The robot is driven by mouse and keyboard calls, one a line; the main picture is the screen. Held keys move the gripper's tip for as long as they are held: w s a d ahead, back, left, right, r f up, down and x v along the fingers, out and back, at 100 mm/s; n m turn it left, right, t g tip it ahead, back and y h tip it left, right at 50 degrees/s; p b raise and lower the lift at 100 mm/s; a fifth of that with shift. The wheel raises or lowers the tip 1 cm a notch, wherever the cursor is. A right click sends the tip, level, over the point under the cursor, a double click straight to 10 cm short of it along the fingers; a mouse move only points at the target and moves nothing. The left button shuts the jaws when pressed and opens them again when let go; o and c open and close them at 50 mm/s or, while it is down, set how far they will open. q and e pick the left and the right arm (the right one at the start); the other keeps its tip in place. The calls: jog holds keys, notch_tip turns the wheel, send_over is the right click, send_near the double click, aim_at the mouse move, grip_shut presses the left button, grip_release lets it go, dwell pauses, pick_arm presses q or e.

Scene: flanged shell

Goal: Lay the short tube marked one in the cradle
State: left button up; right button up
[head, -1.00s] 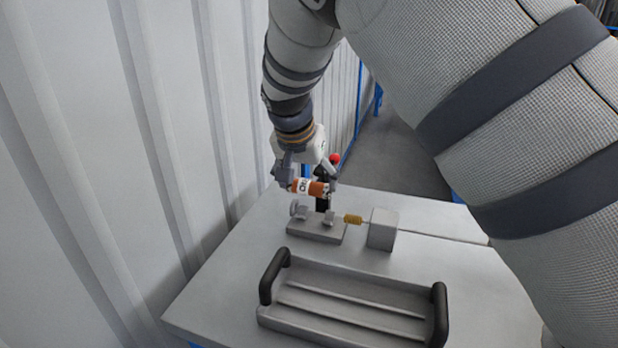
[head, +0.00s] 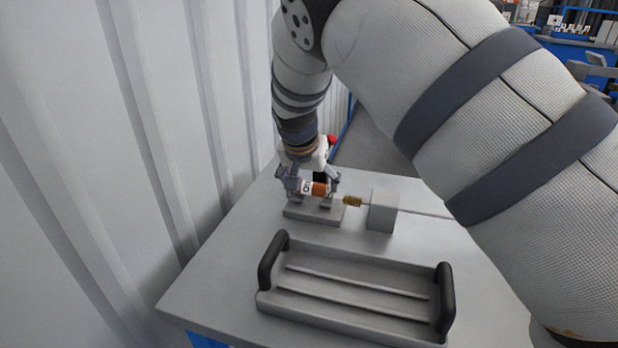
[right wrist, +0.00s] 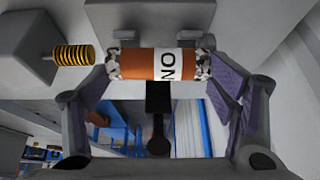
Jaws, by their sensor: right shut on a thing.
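My right gripper (head: 312,186) is shut on the tube, one finger at each end, and the tube lies level. The cradle (head: 300,212) is a grey block with two short uprights, directly below the tube. It also shows behind the tube in the right wrist view (right wrist: 150,20). I cannot tell whether the tube touches the uprights. My left gripper is not in view.
A grey block (head: 382,212) with a ribbed yellow plug (head: 352,202) on a rod stands just right of the cradle. A grey tray (head: 350,292) with black handles lies in front. A red ball (head: 332,139) shows behind the gripper. A corrugated wall (head: 130,120) rises at left.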

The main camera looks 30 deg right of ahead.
jog(key=shift+s+d+f, duration=0.1)
jog(key=shift+d+f, duration=0.2)
jog(key=shift+f, duration=0.55)
jog(key=shift+c, duration=1.1)
jog(key=o, duration=1.7)
jog(key=shift+f, duration=0.1)
jog(key=shift+o, duration=0.6)
jog(key=shift+d+f, duration=0.1)
jog(key=shift+d, duration=0.05)
jog(key=w+v, duration=0.1)
jog(key=v, duration=1.1)
jog(key=shift+s+r, duration=0.2)
jog(key=shift+r, duration=0.25)
